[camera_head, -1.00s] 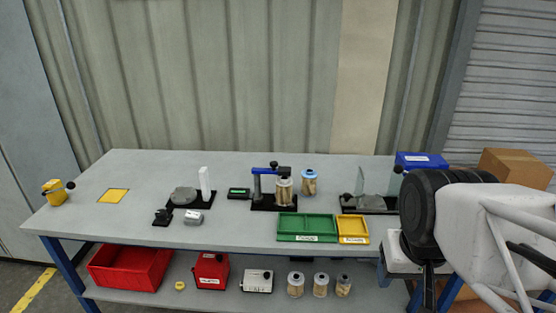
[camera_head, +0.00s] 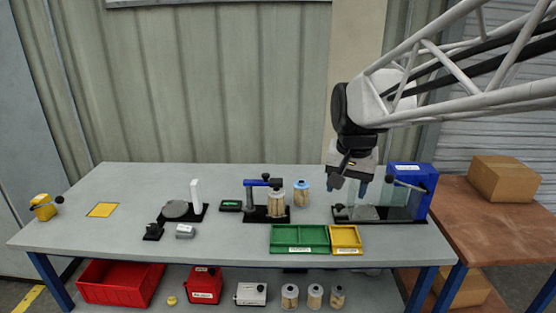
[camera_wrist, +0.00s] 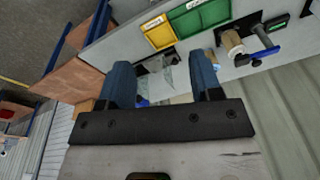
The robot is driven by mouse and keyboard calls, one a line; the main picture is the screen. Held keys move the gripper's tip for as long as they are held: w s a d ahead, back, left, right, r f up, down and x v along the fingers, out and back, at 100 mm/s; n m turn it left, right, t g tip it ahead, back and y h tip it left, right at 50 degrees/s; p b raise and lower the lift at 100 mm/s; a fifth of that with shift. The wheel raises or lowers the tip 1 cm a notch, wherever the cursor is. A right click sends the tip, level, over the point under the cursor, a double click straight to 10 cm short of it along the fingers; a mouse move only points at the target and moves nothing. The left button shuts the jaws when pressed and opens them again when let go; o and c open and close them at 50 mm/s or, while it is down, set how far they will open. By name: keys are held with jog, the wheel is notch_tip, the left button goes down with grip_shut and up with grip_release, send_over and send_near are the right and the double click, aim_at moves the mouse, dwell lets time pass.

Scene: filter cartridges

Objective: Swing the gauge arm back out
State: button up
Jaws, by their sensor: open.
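The gauge stand (camera_head: 252,213) has a black base, a grey post and a blue gauge arm (camera_head: 257,183) with a dark knob. The arm points right, over a filter cartridge (camera_head: 276,205) standing on the base. The blue arm also shows at the right of the wrist view (camera_wrist: 265,54), with the cartridge (camera_wrist: 232,42) beside it. My gripper (camera_head: 346,186) is open and empty, pointing down above the right-hand fixture, well to the right of the gauge stand. Its two blue fingers stand apart in the wrist view (camera_wrist: 161,66).
A second, blue-topped cartridge (camera_head: 301,194) stands just right of the gauge stand. Green (camera_head: 300,250) and yellow (camera_head: 346,252) trays lie in front. A blue box (camera_head: 413,181) and black-based fixture (camera_head: 400,214) are near my gripper. A small green-screen display (camera_head: 230,205) is left of the stand.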

jog(key=w+a+m, duration=0.1)
jog(key=w+a, duration=0.2)
jog(key=w, duration=0.3)
jog(key=w+a+f+m, duration=0.1)
jog(key=w+a, duration=0.1)
jog(key=w, duration=0.4)
jog(key=w+a+m, duration=0.1)
jog(key=w+a, duration=0.2)
jog(key=w, duration=0.3)
jog(key=m+g, duration=0.2)
send_over(266, 174)
jog(key=f, duration=0.8)
jog(key=shift+s+d+f, duration=0.1)
jog(key=shift+s+d, duration=0.05)
jog(key=shift+s, duration=0.15)
jog(key=shift+w+a+f+m, duration=0.2)
jog(key=shift+w+a+m, duration=0.05)
jog(key=shift+m, duration=0.05)
jog(key=shift+f, duration=0.1)
jog(key=shift+f, duration=3.75)
grip_shut()
